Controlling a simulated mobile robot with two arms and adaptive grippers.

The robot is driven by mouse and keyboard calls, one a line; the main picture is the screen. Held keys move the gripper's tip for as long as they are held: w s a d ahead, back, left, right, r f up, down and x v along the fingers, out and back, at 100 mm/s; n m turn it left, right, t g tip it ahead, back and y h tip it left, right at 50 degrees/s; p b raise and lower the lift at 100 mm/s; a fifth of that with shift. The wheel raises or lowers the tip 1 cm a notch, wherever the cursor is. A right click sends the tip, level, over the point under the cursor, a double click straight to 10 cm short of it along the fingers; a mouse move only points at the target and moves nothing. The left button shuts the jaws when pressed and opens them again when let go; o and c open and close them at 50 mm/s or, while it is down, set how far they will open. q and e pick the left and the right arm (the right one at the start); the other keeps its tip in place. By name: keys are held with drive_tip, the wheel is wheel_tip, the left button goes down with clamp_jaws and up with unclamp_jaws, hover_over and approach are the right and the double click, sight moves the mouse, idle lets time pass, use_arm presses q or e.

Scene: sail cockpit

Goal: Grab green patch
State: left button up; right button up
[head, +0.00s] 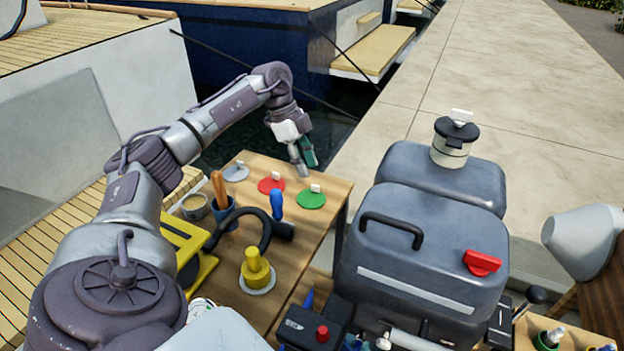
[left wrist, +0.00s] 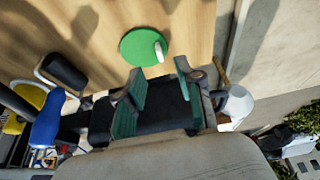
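The green patch (head: 311,198) is a flat round disc with a small white tab, lying near the right edge of the wooden table (head: 334,190). In the left wrist view the green patch (left wrist: 138,46) lies beyond the fingertips, with its white tab toward the right. My left gripper (head: 304,168) is above the table's far right corner, apart from the patch. In the left wrist view its two teal-padded fingers (left wrist: 158,76) are spread with nothing between them. My right gripper is not seen.
A red patch (head: 271,184) and a grey patch (head: 236,173) lie left of the green one. A large grey case (head: 425,250) stands to the right.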

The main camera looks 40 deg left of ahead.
sight(314, 185)
use_arm(q)
drive_tip(key=x, duration=0.5)
drive_tip(key=shift+w+d+f, duration=0.1)
drive_tip(key=shift+f, duration=0.3)
clamp_jaws()
